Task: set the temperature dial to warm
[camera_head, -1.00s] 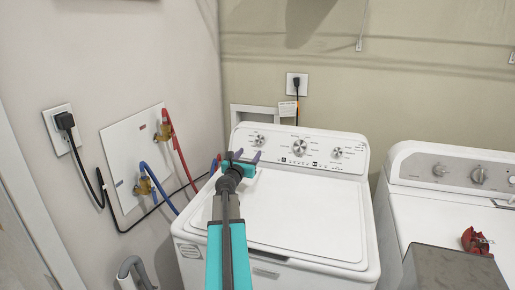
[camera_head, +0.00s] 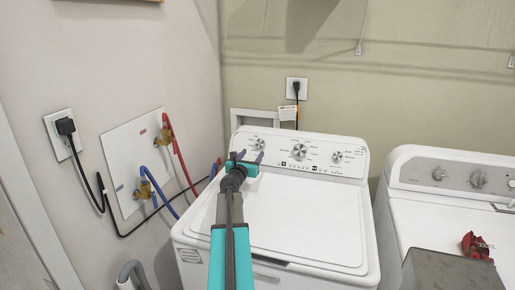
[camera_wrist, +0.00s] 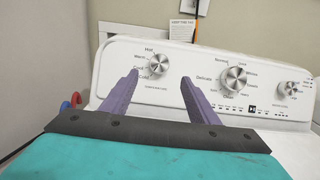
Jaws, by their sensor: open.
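The temperature dial is a round silver knob (camera_wrist: 157,66) at the left of the white washer's control panel, with Hot, Warm, Cool and Cold printed around its left side. It also shows as a small knob in the head view (camera_head: 258,144). I cannot tell which label it points to. My gripper (camera_wrist: 160,77) is open, its two purple fingers apart and empty. In the wrist view the dial shows between the fingertips, slightly above the middle of the gap. In the head view my gripper (camera_head: 250,157) is just below and in front of the dial; contact is not visible.
A larger silver knob (camera_wrist: 233,78) sits right of the fingers, with a smaller knob (camera_wrist: 291,88) beyond it. The washer's flat white lid (camera_head: 300,222) lies below the panel. Red and blue hoses stand at the left wall. A second machine (camera_head: 450,215) is at the right.

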